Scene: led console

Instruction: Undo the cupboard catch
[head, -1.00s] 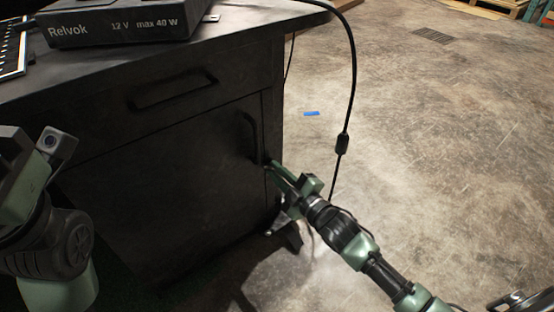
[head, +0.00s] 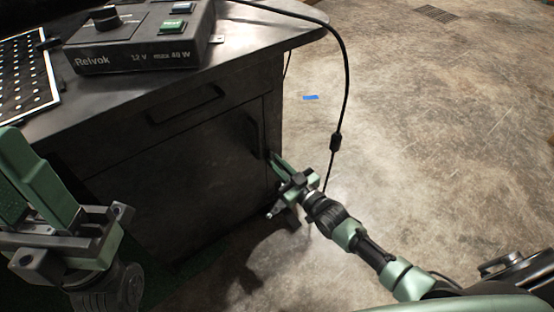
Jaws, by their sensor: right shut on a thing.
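The dark cupboard door (head: 180,185) sits under the worktop and looks closed. A dark vertical handle (head: 252,134) stands near its right edge. My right gripper (head: 273,158) reaches the door's right edge, just below and right of the handle. Its fingers are shut on the cupboard catch, which they and the dark surface mostly hide. My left gripper (head: 38,180) is at the left edge of the view, in front of the cupboard and away from the door. Its green fingers point up and are partly cut off, so their opening is unclear.
A dark Relvok control box (head: 140,48) with a knob and buttons stands on the worktop (head: 160,92), beside a perforated panel (head: 25,80). A drawer handle (head: 185,104) is above the door. A black cable (head: 347,80) hangs near my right arm.

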